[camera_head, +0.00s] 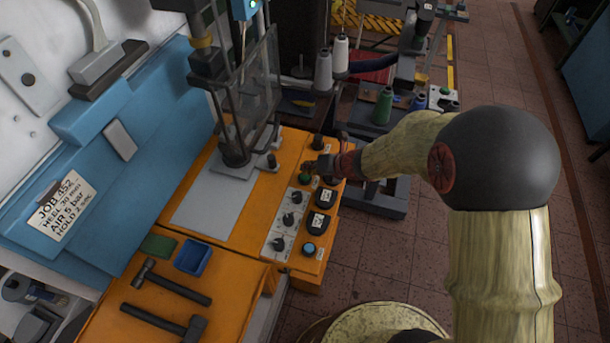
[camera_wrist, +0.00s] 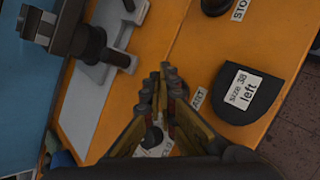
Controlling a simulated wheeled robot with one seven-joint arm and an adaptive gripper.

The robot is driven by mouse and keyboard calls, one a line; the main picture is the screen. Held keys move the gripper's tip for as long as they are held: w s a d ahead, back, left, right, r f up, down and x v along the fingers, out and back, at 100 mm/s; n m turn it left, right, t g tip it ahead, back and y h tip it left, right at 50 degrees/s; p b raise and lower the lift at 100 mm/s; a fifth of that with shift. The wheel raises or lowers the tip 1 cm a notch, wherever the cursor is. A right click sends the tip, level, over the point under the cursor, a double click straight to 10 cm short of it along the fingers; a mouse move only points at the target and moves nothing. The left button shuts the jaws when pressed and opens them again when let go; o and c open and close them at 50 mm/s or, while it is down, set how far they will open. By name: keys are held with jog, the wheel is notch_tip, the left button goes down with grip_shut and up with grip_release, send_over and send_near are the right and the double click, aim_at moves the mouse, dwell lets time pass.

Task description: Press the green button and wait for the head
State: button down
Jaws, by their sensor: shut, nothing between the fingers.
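The green button (camera_head: 305,178) is on the orange control side of the press, right of the bare grey plate. My gripper (camera_head: 309,167) is shut and empty, with its tips close above or at the button; I cannot tell whether they touch. In the wrist view my shut gripper (camera_wrist: 165,80) covers the spot beside a partly hidden label ending in "ART", and the button is hidden there. The press head (camera_head: 235,155) is a dark round foot on a column behind a clear guard, low over the grey plate (camera_head: 210,208).
Two black pads (camera_head: 318,222) lie beside the switches; one reads "size 38 left" (camera_wrist: 247,92). A dark knob (camera_wrist: 215,6) sits by a "STOP" label. Hammers (camera_head: 175,283) and a blue tray (camera_head: 193,257) lie on the front bench. A thread rack (camera_head: 383,107) stands behind.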

jog(key=shift+f+b, duration=0.4)
jog(key=shift+f, duration=0.15)
dwell(0.4)
dwell(0.4)
jog(key=shift+r+p, duration=0.85)
jog(key=shift+r, duration=0.1)
notch_tip(320, 180, up, 5)
jog(key=p, duration=0.4)
jog(key=shift+p, duration=0.3)
